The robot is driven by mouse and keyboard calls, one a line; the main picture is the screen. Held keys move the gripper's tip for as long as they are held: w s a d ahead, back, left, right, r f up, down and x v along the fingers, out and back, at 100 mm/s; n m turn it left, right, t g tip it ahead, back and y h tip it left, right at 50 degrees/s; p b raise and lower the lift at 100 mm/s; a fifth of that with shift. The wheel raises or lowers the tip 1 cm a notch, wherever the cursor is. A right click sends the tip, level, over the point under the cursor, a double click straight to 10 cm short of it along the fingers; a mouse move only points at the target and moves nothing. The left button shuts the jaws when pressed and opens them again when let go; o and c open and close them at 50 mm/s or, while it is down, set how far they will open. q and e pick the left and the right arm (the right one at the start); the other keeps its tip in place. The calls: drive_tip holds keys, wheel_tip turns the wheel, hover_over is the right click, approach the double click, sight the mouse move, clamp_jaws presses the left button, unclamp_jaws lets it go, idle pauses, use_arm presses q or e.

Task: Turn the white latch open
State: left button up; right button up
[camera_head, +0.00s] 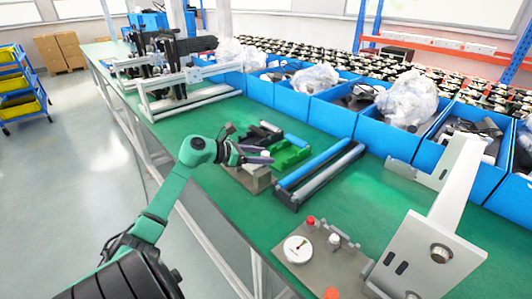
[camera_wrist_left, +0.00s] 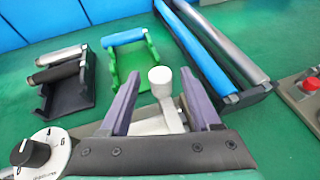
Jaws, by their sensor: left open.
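The white latch (camera_wrist_left: 161,80) has a round white knob on a pale arm. In the left wrist view it stands between the two purple fingers of my left gripper (camera_wrist_left: 160,88), with gaps on both sides. The gripper is open. A dial with a black knob (camera_wrist_left: 29,151) shows at the lower left of the wrist view. My right gripper is not in view.
A holder with blue and grey rollers (camera_head: 316,174) and a green holder (camera_head: 290,156) lie close by. A plate (camera_head: 325,265) with a gauge and red buttons is nearer. Blue bins (camera_head: 328,117) line the back.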

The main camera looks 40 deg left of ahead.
use_arm(q)
drive_tip(key=shift+w+d+f, duration=0.1)
drive_tip(key=shift+w+d, duration=0.1)
drive_tip(key=shift+w, duration=0.25)
drive_tip(key=shift+w+f, duration=0.15)
drive_tip(key=shift+w, duration=0.05)
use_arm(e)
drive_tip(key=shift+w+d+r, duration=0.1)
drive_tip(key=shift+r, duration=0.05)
use_arm(q)
clamp_jaws()
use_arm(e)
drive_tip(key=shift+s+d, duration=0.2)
use_arm(q)
drive_tip(key=shift+d, duration=0.1)
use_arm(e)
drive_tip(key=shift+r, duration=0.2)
